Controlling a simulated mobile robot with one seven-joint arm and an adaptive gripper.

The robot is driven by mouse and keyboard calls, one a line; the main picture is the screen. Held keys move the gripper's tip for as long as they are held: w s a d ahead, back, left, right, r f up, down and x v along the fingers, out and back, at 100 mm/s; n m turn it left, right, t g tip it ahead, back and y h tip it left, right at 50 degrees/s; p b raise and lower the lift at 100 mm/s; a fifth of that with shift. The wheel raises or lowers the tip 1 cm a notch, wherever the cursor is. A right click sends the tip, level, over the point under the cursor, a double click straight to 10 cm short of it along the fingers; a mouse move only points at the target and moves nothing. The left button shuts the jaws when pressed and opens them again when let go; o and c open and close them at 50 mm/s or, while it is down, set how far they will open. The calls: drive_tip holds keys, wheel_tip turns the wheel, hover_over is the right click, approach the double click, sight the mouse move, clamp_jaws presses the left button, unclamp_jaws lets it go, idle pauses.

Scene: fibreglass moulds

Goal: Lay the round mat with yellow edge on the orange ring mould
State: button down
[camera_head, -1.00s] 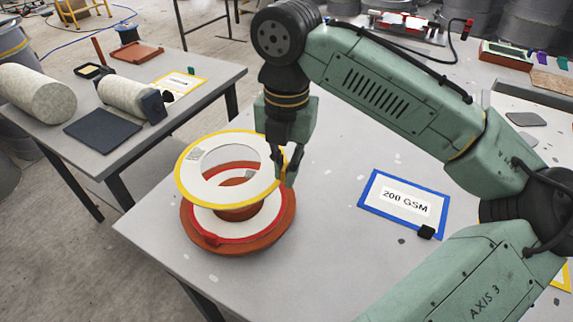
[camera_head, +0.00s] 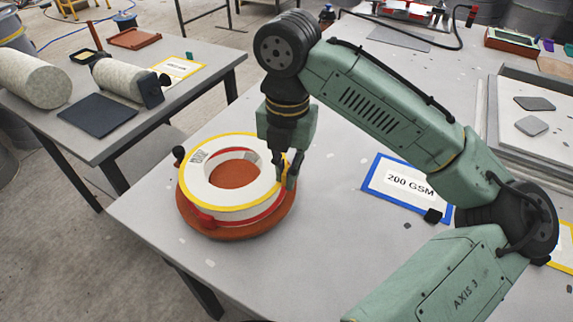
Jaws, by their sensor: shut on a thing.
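The round white mat with yellow edge (camera_head: 210,199) is held level just over the orange ring mould (camera_head: 240,230). My gripper (camera_head: 288,178) is shut on the mat's right rim. A second white ring with a red edge (camera_head: 262,212) lies on the mould and shows below the mat. The orange middle of the mould shows through the mat's hole, and the two look close to centred. I cannot tell whether the mat touches what lies below it.
A blue-edged card marked 200 GSM (camera_head: 408,186) lies to the right with a small black block (camera_head: 432,215) on it. A black knob (camera_head: 178,152) shows behind the mould. Rolls (camera_head: 128,80) and a dark slab (camera_head: 97,113) lie on the left table.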

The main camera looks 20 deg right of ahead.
sight(286, 198)
drive_tip(key=shift+f+b, duration=0.9)
drive_tip(key=shift+f, duration=1.1)
drive_tip(key=shift+f, duration=0.3)
drive_tip(key=c, duration=1.6)
unclamp_jaws()
drive_tip(key=shift+r, duration=0.15)
wheel_tip(286, 198, up, 12)
drive_tip(key=shift+f, duration=0.1)
drive_tip(key=shift+s, duration=0.1)
